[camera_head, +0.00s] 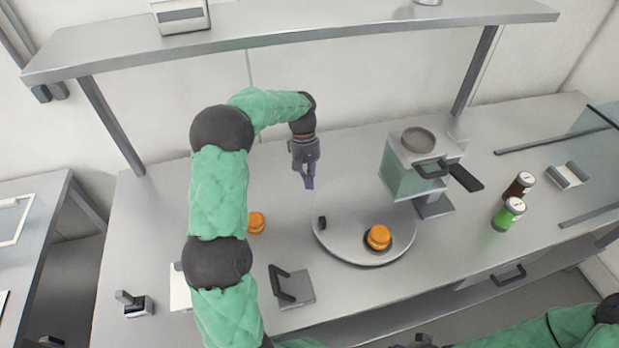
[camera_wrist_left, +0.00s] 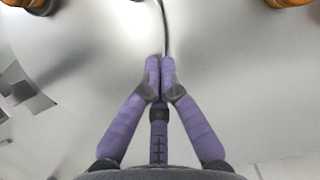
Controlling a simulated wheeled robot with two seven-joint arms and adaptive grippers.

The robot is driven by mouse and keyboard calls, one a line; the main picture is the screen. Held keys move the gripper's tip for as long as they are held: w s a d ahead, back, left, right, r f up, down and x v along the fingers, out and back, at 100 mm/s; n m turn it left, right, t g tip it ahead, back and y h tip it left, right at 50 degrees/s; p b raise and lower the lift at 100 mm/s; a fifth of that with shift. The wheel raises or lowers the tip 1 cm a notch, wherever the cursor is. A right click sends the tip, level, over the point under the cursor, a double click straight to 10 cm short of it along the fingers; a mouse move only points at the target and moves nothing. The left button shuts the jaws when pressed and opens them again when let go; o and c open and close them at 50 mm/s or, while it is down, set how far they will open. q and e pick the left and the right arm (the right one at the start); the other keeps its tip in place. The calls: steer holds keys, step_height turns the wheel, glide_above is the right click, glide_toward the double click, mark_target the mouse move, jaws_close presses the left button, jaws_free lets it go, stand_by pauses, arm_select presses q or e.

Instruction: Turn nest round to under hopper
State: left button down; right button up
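The round grey turntable (camera_head: 345,250) lies on the counter, with an orange bun-like round (camera_head: 378,236) in a dark nest near its front edge. A small dark peg (camera_head: 322,222) stands at its left rim. The hopper (camera_head: 400,180), a glassy box with a round top opening, stands behind right of the turntable; the nest is in front left of it. My left gripper (camera_head: 309,184) points down near the turntable's back left rim. In the left wrist view its purple fingertips (camera_wrist_left: 160,62) are together beside the rim line, with nothing visible between them. My right gripper (camera_head: 422,342) is mostly cut off.
A second orange round (camera_head: 256,222) sits on the counter left of the turntable. A grey block with a dark handle (camera_head: 296,288) stands in front. Two bottles (camera_head: 509,214) stand at right. A shelf (camera_head: 300,28) spans the back above the counter.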

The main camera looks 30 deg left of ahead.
mark_target(316, 223)
arm_select(q)
steer(key=b+x, duration=0.1)
steer(key=x, duration=0.6)
steer(key=shift+a, duration=0.1)
steer(key=shift+s+d+r, duration=0.1)
steer(key=shift+s+d, duration=1.1)
steer(key=shift+d, duration=0.3)
steer(key=shift+d, duration=0.15)
steer(key=shift+s+d, duration=0.15)
steer(key=shift+s, duration=0.15)
